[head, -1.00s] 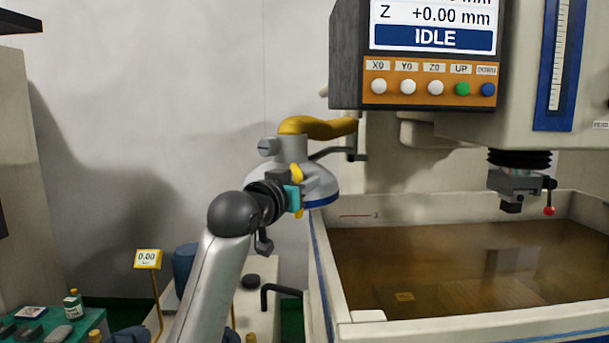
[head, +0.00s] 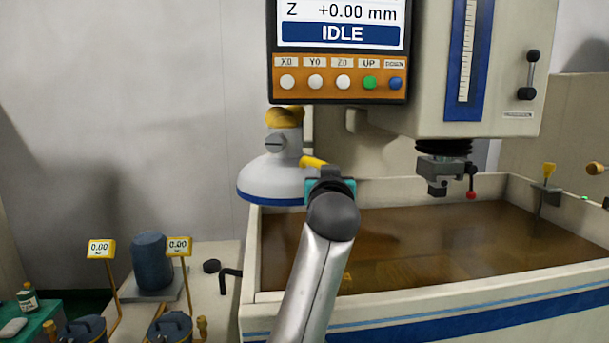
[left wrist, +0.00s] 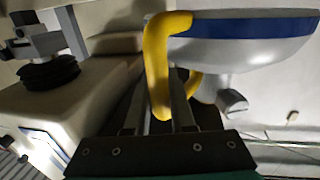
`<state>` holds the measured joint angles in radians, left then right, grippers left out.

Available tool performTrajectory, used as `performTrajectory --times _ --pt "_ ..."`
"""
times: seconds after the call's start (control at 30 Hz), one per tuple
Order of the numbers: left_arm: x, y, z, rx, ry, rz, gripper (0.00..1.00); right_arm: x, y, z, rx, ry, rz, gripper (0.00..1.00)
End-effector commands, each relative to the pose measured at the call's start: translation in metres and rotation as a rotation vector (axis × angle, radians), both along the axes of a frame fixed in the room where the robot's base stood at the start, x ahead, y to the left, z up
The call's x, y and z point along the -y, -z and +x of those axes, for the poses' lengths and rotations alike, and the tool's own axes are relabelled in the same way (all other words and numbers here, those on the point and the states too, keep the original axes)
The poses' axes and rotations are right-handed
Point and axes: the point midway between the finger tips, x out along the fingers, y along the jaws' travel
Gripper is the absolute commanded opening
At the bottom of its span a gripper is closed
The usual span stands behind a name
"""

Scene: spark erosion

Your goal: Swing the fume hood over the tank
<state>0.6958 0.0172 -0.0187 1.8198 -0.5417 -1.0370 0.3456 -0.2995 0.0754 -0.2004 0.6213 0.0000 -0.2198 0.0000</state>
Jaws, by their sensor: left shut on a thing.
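The fume hood (head: 278,180) is a white cone with a blue rim, hanging at the back left corner of the tank (head: 440,285), partly beyond its left wall. The hood also shows in the left wrist view (left wrist: 245,45), with its yellow handle (left wrist: 157,65). My left gripper (head: 325,172) is shut on this handle, on the hood's right side; the wrist view shows the handle between the fingers (left wrist: 165,110). In the head view my wrist hides most of the grip. The tank holds brown liquid. My right gripper is not in view.
The machine head with spindle (head: 444,165) and red-tipped probe hangs over the tank. The control panel (head: 340,80) is above the hood. Gauges (head: 101,249) and a blue cylinder (head: 150,262) stand at left.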

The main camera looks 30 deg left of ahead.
Motion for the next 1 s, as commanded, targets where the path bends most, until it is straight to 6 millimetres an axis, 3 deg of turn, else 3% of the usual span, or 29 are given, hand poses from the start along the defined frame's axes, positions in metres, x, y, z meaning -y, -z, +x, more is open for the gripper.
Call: performTrajectory --times 0.4,0.9,0.93,1.0 --pt "0.033 -0.002 0.021 -0.002 -0.064 0.013 0.0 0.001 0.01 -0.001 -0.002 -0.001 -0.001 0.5" --pt "0.038 -0.006 0.022 0.004 -0.067 0.022 0.0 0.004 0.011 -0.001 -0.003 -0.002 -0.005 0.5" --pt "0.038 -0.006 0.022 0.004 -0.067 0.021 0.23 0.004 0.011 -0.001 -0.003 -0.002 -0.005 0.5" --pt "0.038 -0.006 0.022 0.004 -0.067 0.021 0.31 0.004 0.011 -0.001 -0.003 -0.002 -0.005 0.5"
